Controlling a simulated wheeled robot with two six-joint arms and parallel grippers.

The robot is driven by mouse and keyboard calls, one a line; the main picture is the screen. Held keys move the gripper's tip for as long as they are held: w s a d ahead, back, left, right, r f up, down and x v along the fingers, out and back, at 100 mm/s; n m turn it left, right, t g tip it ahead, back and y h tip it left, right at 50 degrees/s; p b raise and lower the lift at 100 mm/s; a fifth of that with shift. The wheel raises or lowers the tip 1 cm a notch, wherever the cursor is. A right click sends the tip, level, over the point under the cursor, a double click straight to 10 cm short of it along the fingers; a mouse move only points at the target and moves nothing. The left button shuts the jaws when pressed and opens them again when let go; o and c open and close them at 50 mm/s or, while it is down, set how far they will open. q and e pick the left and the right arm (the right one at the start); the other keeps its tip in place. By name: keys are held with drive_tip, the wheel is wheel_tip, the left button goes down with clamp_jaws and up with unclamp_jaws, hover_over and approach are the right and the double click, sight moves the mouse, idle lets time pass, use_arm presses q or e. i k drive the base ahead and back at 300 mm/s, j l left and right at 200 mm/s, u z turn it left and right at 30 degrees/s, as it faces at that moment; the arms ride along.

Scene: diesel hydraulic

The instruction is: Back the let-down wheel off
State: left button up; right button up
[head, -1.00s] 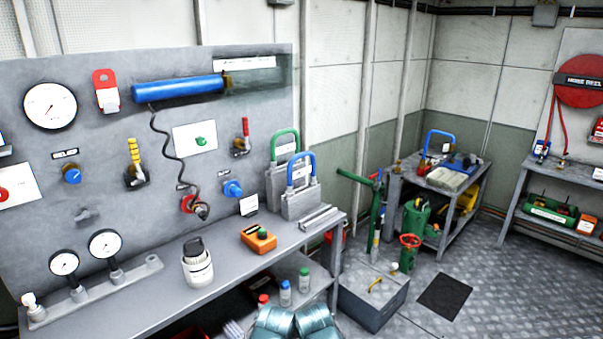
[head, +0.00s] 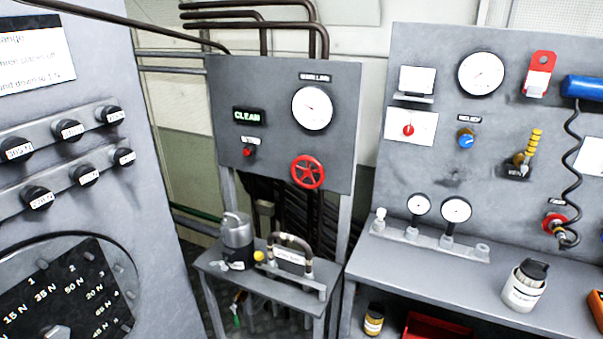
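A red spoked handwheel (head: 308,172) sits low on a grey upright panel (head: 230,95) in the middle of the head view. Neither of my grippers is in view, and nothing touches the wheel.
Below the panel, a small table (head: 280,293) holds a grey canister (head: 237,240) and a handled block (head: 292,258). A cabinet with black knobs (head: 67,130) stands close at left. At right, a bench (head: 440,285) carries small gauges and a white tub (head: 523,287).

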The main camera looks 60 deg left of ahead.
sight(308, 171)
drive_tip(key=u, duration=2.15)
drive_tip(key=l+z, duration=0.4)
drive_tip(key=k+l, duration=0.05)
